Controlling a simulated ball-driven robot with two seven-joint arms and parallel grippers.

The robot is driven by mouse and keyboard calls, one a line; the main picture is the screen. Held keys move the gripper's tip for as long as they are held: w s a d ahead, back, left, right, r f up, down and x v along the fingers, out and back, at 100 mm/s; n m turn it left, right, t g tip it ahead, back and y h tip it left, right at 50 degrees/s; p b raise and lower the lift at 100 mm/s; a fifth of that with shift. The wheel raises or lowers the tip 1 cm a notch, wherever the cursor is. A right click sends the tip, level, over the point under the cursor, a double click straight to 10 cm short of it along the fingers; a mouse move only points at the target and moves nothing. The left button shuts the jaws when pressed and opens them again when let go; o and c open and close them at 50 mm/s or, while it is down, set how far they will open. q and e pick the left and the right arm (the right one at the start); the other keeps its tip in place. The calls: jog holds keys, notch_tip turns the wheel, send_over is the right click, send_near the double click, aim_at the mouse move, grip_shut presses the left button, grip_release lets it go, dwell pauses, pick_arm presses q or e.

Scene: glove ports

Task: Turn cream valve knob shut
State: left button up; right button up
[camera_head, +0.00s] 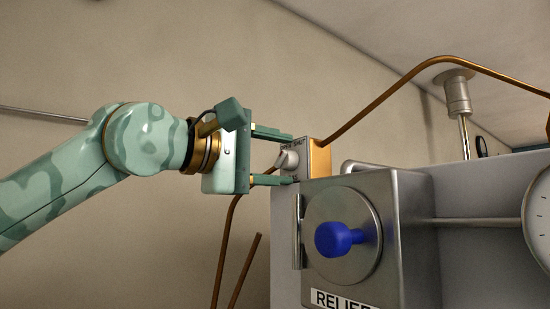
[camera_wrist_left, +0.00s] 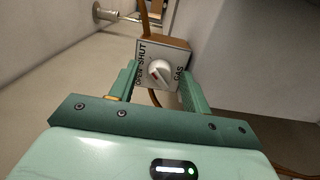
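The cream valve knob (camera_head: 288,159) is on the front of a small plate-and-brass valve block (camera_head: 319,158) at the top left of the grey cabinet. In the left wrist view the knob (camera_wrist_left: 160,72) sits on a white plate lettered SHUT, OPEN and GAS. A small red mark shows on the knob's left part, toward the OPEN lettering. My left gripper (camera_head: 291,158) is open, one finger above and one below the knob in the head view. In the wrist view its fingers flank the knob with gaps; contact is not visible. My right gripper is in neither view.
A steel box with a blue knob (camera_head: 341,239) and a RELIEF label sits just below and right of the valve. A copper pipe (camera_head: 376,102) rises from the valve block. A gauge (camera_head: 538,226) is at the right edge. The wall side at left is open space.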

pick_arm(q)
jog(key=shift+s+a+f+b, duration=0.15)
jog(key=shift+s+a+b, duration=0.15)
jog(key=shift+a+b, duration=0.15)
jog(key=b+v, duration=0.4)
jog(key=v, duration=1.1)
jog(key=shift+a+b, duration=0.2)
jog(key=shift+b, duration=0.15)
jog(key=shift+d, duration=0.15)
